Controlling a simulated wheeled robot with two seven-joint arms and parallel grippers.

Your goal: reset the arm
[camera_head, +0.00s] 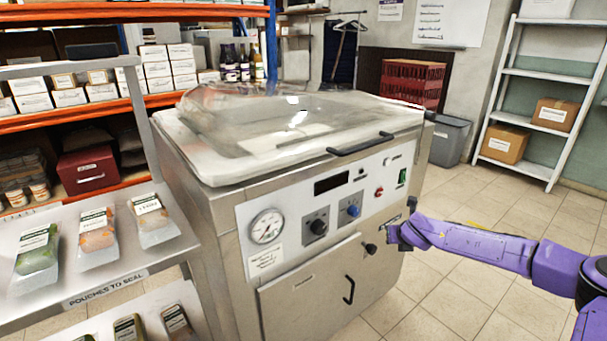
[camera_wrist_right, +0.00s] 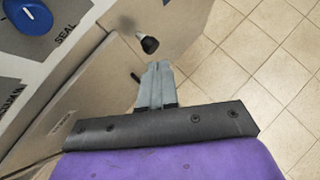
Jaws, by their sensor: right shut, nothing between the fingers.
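My right arm comes in from the right in the head view. Its gripper (camera_head: 393,235) is beside the front of the steel vacuum sealing machine (camera_head: 222,215), near the right end of its panel. In the right wrist view the grey fingers (camera_wrist_right: 158,68) are together with nothing between them. They point toward a black knob (camera_wrist_right: 149,44) on the machine's front and look apart from it, though the exact gap is hard to tell. The knob also shows in the head view (camera_head: 371,249). My left gripper is not in view.
The machine has a clear lid (camera_head: 290,115), a gauge (camera_head: 267,226) and a blue dial (camera_head: 353,211). A shelf of pouches (camera_head: 97,235) stands at the left. A grey bin (camera_head: 449,140) and a shelf rack (camera_head: 512,72) stand behind. Tiled floor (camera_head: 470,285) lies open at the right.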

